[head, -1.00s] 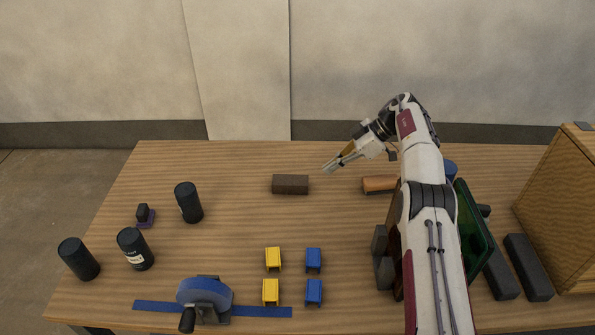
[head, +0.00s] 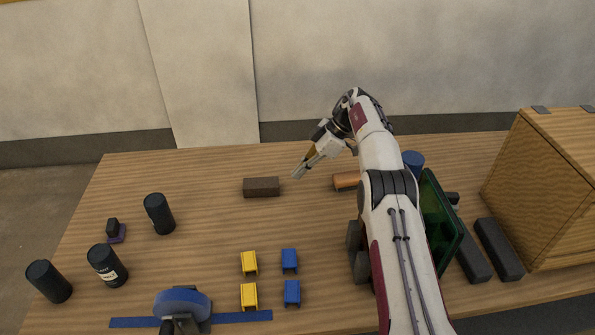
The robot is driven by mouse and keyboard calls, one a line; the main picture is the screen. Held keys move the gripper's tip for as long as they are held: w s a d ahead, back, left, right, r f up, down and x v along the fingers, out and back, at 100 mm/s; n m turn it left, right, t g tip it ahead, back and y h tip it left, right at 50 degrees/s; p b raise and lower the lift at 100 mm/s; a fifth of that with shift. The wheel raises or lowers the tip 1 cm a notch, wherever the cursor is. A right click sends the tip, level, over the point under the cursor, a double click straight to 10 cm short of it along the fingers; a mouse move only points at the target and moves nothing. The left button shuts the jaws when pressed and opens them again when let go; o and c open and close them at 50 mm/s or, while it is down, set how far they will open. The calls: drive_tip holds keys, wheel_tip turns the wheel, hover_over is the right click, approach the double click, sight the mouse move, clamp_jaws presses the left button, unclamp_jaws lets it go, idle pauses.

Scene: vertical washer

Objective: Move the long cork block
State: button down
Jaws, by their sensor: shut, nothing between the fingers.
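A dark brown, speckled rectangular block (head: 261,187), which looks like the long cork block, lies flat on the wooden table (head: 215,220) near the back middle. My gripper (head: 298,174) is shut and empty. In the head view its fingertips point down and left, a little right of and above the block, apart from it. I cannot tell their exact height.
An orange-brown rounded piece (head: 346,181) lies right of the block, partly behind my arm. Several black cylinders (head: 158,214) stand at left. Yellow (head: 249,263) and blue (head: 290,260) pieces and a blue wheel (head: 182,304) are in front. A wooden box (head: 545,190) stands at right.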

sight(259, 184)
drive_tip(key=a, duration=1)
drive_tip(key=shift+a, duration=0.3)
drive_tip(key=shift+f, duration=0.85)
drive_tip(key=shift+s, duration=0.1)
